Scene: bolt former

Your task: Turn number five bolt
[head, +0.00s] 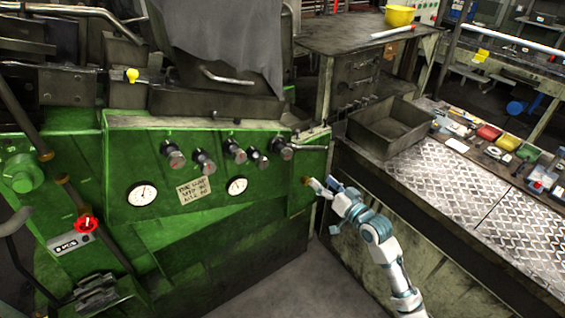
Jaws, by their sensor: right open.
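Several dark bolts with metal collars stand in a row on the green machine's front panel (150,228). From the left are the first (172,154), second (203,161), third (235,151), fourth (257,158) and fifth bolt (281,148). I can see no numbers on them. My right gripper (318,187) is open at the panel's right end, below and right of the fifth bolt and apart from it. A small brass-coloured fitting (307,181) sits right by its fingertips; I cannot tell whether they touch. My left gripper is out of view.
Two white gauges (142,194) (237,186) and a paper note (194,191) are below the bolts. A red knob (86,224) is at left. A metal tray (388,127) and a tread-plate bench (440,175) stand at right. Floor is clear below my right arm.

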